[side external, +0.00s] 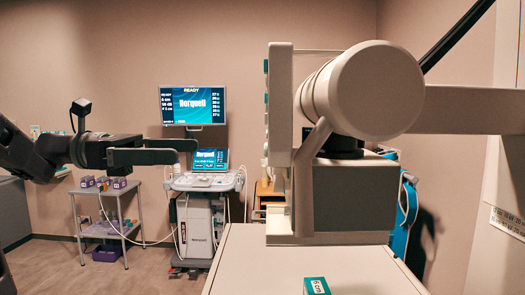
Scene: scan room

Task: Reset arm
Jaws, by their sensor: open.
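My gripper (186,151) is at the left of the side external view, at the end of my dark arm. It points to the right, roughly level, and its two long flat fingers are apart with nothing between them. It hangs in the air, and in the picture its tips overlap the ultrasound machine (200,215) behind. A green and white box (316,286) marked "5 cm" sits on the pale table (250,262) at the bottom, partly cut off by the frame edge. My gripper is well away from it, up and to the left.
A large pale scanner unit (372,92) stands over the table's far end and blocks the view behind it. A small trolley (105,192) with boxes and bottles stands at left, a purple bin (106,252) below. The table's near left is bare.

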